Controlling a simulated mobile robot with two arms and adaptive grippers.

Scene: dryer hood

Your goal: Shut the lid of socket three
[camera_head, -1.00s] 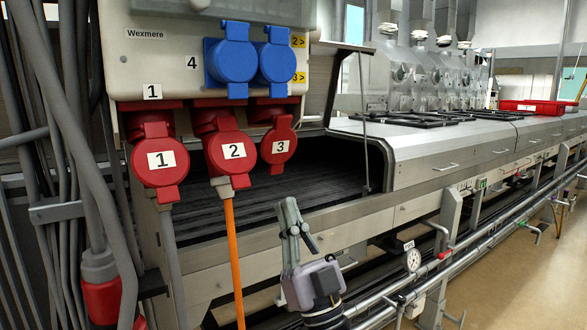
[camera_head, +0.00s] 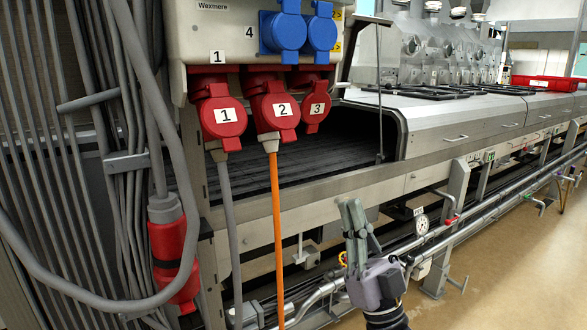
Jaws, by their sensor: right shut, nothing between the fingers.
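Socket three is the smallest-looking red socket in the row under the grey Wexmere box. Its round red lid (camera_head: 316,109), with a white label 3, faces me; I cannot tell how far it stands off the socket. No cable hangs from it. To its left are the red lid of socket two (camera_head: 281,110), with an orange cable below, and the red lid of socket one (camera_head: 224,117), with a grey cable below. My right gripper (camera_head: 354,207) is shut and empty, fingers upward, below and right of lid three and clear of it. My left gripper is out of view.
Two blue lidded sockets (camera_head: 284,32) sit above the red ones. Grey cables and a hanging red connector (camera_head: 173,252) crowd the left. The long steel machine (camera_head: 450,125) runs off to the right, with pipes and a gauge (camera_head: 422,224) along its front. Floor is clear at lower right.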

